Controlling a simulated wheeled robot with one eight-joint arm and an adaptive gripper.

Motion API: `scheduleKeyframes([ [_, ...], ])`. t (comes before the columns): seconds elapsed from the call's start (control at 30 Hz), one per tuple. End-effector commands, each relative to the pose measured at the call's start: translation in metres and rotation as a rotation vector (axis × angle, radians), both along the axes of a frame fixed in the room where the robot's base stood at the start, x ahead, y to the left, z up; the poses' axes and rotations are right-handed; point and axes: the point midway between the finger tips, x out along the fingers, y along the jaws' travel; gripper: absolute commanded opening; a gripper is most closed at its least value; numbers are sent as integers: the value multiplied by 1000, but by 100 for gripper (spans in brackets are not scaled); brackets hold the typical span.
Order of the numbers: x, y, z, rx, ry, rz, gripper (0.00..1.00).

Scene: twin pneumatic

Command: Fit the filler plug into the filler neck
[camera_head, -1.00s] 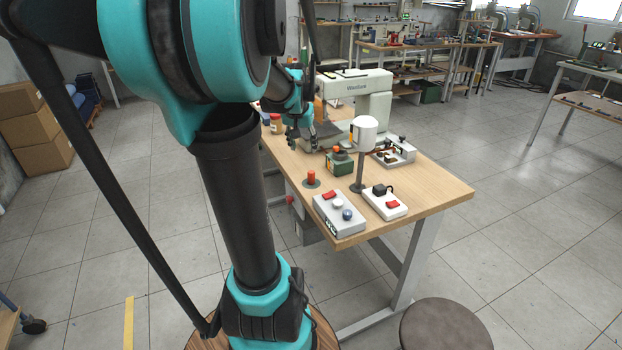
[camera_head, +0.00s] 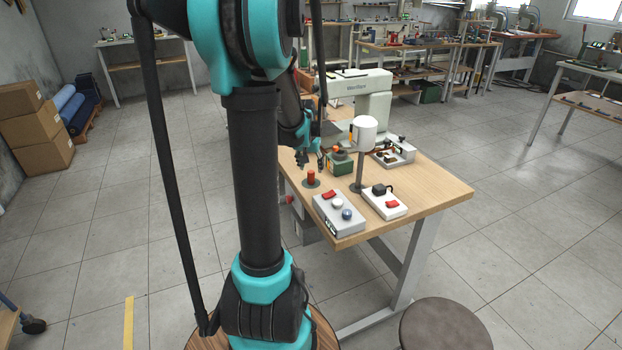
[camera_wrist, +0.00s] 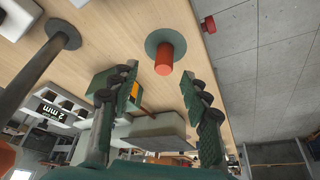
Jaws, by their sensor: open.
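An orange-red cylinder, which looks like the filler plug (camera_head: 311,176), stands upright on a dark round base (camera_head: 305,185) on the wooden table. In the wrist view the cylinder (camera_wrist: 164,66) lies just beyond my fingertips, roughly between their lines and apart from both fingers. My gripper (camera_head: 309,160) is open and empty, slightly above and behind the cylinder in the head view. Its two spread fingers show in the wrist view (camera_wrist: 158,75). A green box (camera_head: 340,165) with an orange part on top stands to the right. I cannot tell for certain which thing is the filler neck.
A white-topped post (camera_head: 365,133) stands close to the right. Two switch boxes, one grey (camera_head: 338,213) and one white (camera_head: 385,203), lie near the front edge. A pale machine (camera_head: 375,95) stands behind. The table's right front corner (camera_head: 440,195) is clear.

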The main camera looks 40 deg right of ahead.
Motion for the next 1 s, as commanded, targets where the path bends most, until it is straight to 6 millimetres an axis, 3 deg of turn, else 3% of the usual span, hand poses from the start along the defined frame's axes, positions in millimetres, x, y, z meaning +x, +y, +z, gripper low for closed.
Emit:
scheduleKeyframes([
  [0.5,17,-15,-44,0,0,0,47],
  [0.8,18,-16,-47,0,0,0,47],
  [1.0,18,-16,-47,0,0,0,24],
])
